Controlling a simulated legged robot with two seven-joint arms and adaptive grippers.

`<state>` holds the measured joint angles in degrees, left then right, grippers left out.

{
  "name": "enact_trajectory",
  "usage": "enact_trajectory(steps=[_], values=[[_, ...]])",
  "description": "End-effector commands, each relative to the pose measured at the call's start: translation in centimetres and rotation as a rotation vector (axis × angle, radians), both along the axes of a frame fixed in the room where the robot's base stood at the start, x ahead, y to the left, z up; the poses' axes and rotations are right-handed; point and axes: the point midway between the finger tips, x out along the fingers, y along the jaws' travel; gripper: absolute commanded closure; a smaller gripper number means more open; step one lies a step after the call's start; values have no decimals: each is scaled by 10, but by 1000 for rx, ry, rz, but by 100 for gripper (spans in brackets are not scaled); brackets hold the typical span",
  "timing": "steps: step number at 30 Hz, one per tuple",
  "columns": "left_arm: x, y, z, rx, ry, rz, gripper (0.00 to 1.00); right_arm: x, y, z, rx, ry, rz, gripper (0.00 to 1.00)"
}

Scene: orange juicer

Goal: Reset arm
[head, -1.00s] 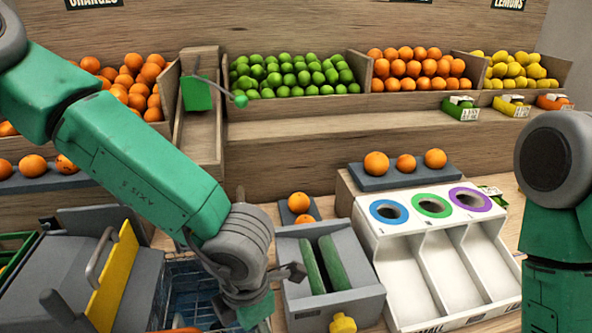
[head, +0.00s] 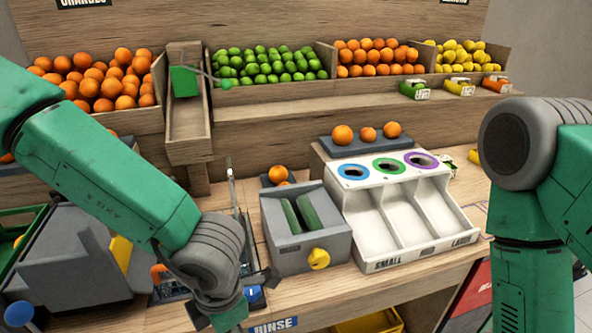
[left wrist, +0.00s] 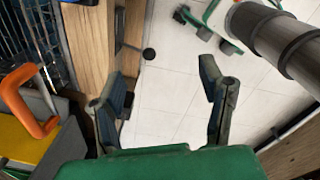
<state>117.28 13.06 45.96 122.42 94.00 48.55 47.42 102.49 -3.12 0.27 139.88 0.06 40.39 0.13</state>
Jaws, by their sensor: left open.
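My left arm (head: 120,185) is green and grey and comes in from the left in the head view. Its gripper (head: 228,318) is low in that view, at the front edge of the counter, and its fingers are mostly hidden. In the left wrist view the gripper (left wrist: 165,78) has its two dark fingers wide apart with nothing between them. Pale floor tiles (left wrist: 165,105) show behind the fingers. My right arm (head: 535,190) stands at the right of the head view; its gripper is out of frame.
A grey box with green rollers (head: 298,248) and yellow knob stands right of my left gripper. Right of it is a white three-lane sorter (head: 360,215). At left sits a grey machine (head: 75,275). An orange handle (left wrist: 22,100) is near the fingers' left.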

Motion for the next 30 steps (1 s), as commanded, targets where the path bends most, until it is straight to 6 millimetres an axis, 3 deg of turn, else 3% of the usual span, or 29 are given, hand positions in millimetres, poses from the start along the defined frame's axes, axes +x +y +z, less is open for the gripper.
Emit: enact_trajectory(steps=[8, 17, 24, 30], values=[[-3, 32, -38, 77, -37, -259, 37, 1, 0, 0, 0, -2, 0, 60], [-27, 83, -93, 181, -51, -780, 37, 0, 0, 0, 0, -1, 0, 60], [-88, 137, -142, 199, 9, -1507, 37, 0, 0, 0, 0, -1, 0, 60], [-144, 167, -156, 112, 57, -1978, 37, 0, 0, 0, 0, -1, 0, 60]])
